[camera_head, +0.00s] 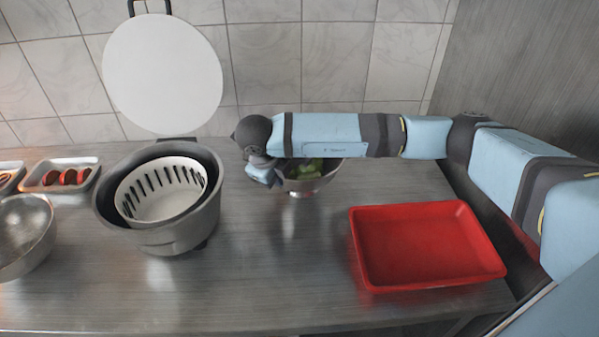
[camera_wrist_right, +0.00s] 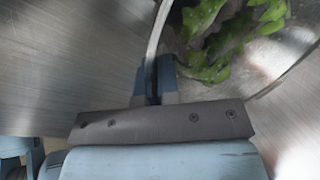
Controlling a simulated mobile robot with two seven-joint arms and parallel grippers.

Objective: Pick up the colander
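The colander (camera_head: 326,181) is a shiny metal bowl with green leaves in it, standing on the counter behind my right forearm, which hides much of it. I cannot make out holes in it. In the right wrist view, the colander (camera_wrist_right: 271,84) fills the upper right, its thin rim running up from my fingers. My right gripper (camera_wrist_right: 154,78) is at the colander's left side, its fingers close together with the rim between them; it also shows in the head view (camera_head: 268,178). It looks shut on the rim. My left gripper is not in view.
A grey pot (camera_head: 187,236) with a white slotted basket (camera_head: 160,192) stands left of the colander. A red tray (camera_head: 428,247) lies to the right. A metal bowl (camera_head: 25,235) and a small food tray (camera_head: 58,176) are at far left. The front middle counter is clear.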

